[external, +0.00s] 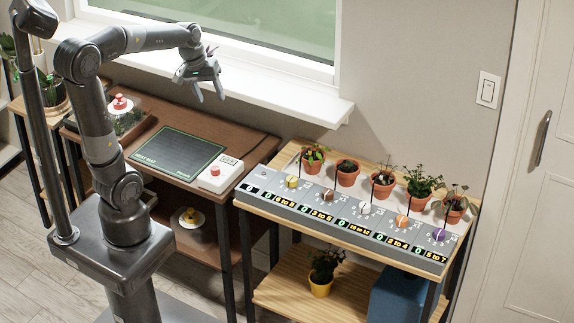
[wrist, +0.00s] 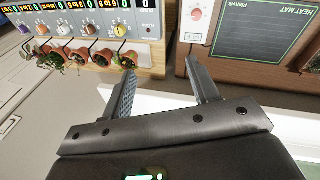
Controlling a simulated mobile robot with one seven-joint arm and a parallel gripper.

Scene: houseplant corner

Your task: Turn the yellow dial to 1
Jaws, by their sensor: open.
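The yellow dial (external: 292,182) is the leftmost of several coloured dials on the grey control panel (external: 345,226), which lies along the front of the wooden plant stand. Its pointer setting is too small to read. The yellow dial also shows in the wrist view (wrist: 121,30), where the panel appears upside down at the top left. My gripper (external: 208,94) hangs in the air near the window sill, left of and higher than the panel, well apart from the dial. In the wrist view its two fingers (wrist: 160,76) are spread with nothing between them.
The window sill (external: 300,103) juts out behind.

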